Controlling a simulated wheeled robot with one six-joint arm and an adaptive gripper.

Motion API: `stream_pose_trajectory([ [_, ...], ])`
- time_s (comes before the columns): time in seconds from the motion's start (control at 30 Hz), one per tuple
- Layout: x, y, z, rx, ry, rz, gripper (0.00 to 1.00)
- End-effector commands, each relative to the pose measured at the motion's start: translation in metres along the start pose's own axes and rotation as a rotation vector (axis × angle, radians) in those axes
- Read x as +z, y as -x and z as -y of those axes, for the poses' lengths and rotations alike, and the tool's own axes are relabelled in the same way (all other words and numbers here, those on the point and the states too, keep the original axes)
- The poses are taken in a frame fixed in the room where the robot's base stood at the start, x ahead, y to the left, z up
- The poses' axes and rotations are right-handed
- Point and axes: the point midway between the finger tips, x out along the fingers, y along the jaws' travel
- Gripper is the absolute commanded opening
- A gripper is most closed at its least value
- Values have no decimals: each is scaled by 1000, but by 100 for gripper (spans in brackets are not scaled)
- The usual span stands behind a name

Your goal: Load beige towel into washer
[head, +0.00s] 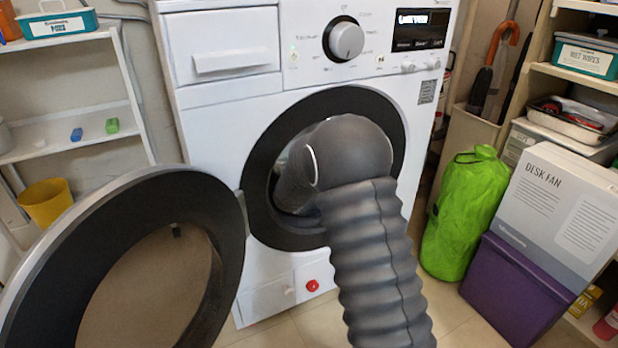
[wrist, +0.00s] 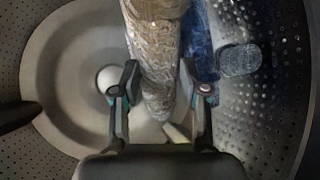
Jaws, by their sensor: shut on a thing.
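The white washer (head: 215,130) stands in the middle of the head view, with its round door (head: 222,225) swung open to the left. My grey arm reaches into the dark-rimmed opening and hides much of it. My gripper is hidden there in the head view. In the wrist view my gripper (wrist: 160,88) is inside the metal drum (wrist: 270,110), its two fingers on either side of a rolled, beige patterned towel (wrist: 157,45). The gripper is shut on this towel, which extends up out of the picture. Whether the towel touches the drum wall is unclear.
A green bag (head: 465,215), a purple box (head: 515,290) and a desk fan box (head: 555,205) stand right of the washer. A yellow bucket (head: 46,202) is at left.

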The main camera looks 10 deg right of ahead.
Motion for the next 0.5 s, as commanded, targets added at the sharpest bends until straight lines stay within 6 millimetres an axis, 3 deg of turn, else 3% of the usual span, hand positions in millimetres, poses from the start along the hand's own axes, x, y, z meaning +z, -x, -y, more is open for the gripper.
stream_pose_trajectory([
  [0.5,0,-1,2,5,-1,-1,0],
])
